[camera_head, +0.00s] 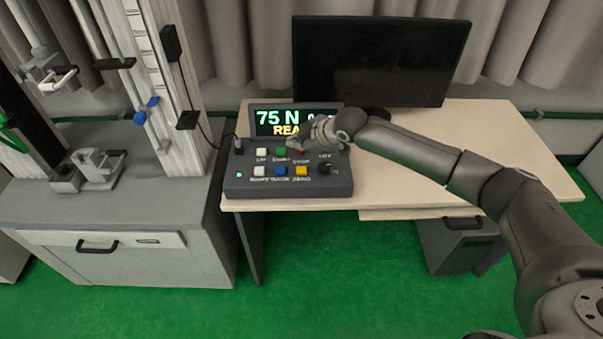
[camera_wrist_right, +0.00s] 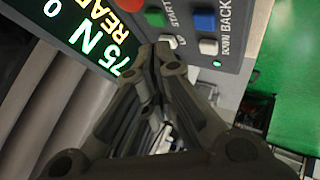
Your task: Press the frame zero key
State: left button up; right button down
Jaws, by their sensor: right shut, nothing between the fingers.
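The control box (camera_head: 240,180) stands at the left end of the desk. Its yellow key (camera_head: 301,171), labelled ZERO, is at the right of the lower row, beside the blue key (camera_head: 280,171) and a white key (camera_head: 259,171). My right gripper (camera_head: 291,143) is over the upper row, behind the yellow key and apart from it, partly covering the red key. In the right wrist view its shut, empty fingers (camera_wrist_right: 160,50) are close to the upper white key (camera_wrist_right: 180,42); contact cannot be told. The yellow key is outside that view. My left gripper is not in view.
The box's display (camera_head: 270,122) reads 75 N and stands behind the keys. A black monitor (camera_head: 380,60) stands behind it. A dark knob (camera_head: 325,168) is right of the yellow key. The drop tower (camera_head: 170,80) is at left. The desk's right side (camera_head: 500,150) is clear.

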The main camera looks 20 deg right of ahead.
jog(key=b, duration=0.4)
send_over(299, 171)
notch_tip(299, 171, down, 5)
jog(key=shift+r, duration=0.2)
jog(key=shift+f, duration=0.85)
jog(key=shift+f, duration=0.1)
jog(key=shift+f, duration=0.35)
jog(key=shift+f, duration=0.55)
dwell(0.8)
jog(key=shift+r+p, duration=0.8)
jog(key=shift+r, duration=0.2)
